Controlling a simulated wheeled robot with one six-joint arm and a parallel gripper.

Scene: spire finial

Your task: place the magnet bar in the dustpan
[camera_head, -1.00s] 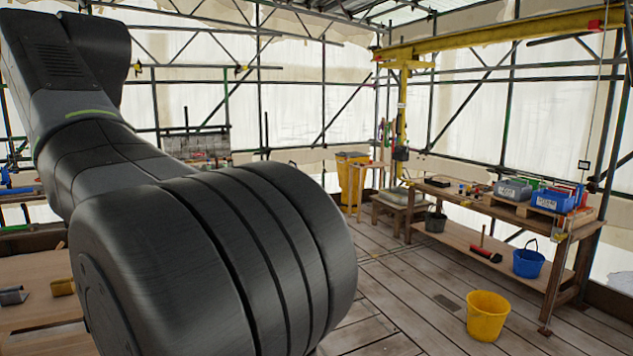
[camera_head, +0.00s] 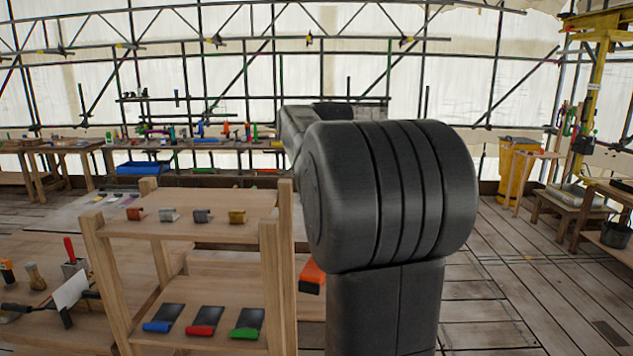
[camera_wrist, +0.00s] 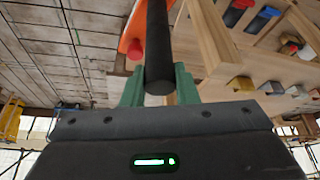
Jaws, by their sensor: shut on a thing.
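My gripper (camera_wrist: 158,88) has green fingers and is shut on a dark round bar (camera_wrist: 157,45), likely the magnet bar. The bar sticks out away from the palm, and its far end runs out of the wrist view. An orange piece (camera_wrist: 132,22) with a red knob (camera_wrist: 135,49) shows behind the bar; I cannot tell if they are joined to it. In the head view my arm hides the gripper and bar. An orange piece with a dark lower edge (camera_head: 312,276) shows beside the rack; I cannot tell whether it is the dustpan.
A wooden rack (camera_head: 200,232) holds several small blocks above and three dark plates with blue, red and green edges (camera_head: 205,322) below. Its post (camera_wrist: 208,40) stands close to the bar. A table with brushes (camera_head: 60,330) is at left. Plank floor at right (camera_head: 520,285) looks clear.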

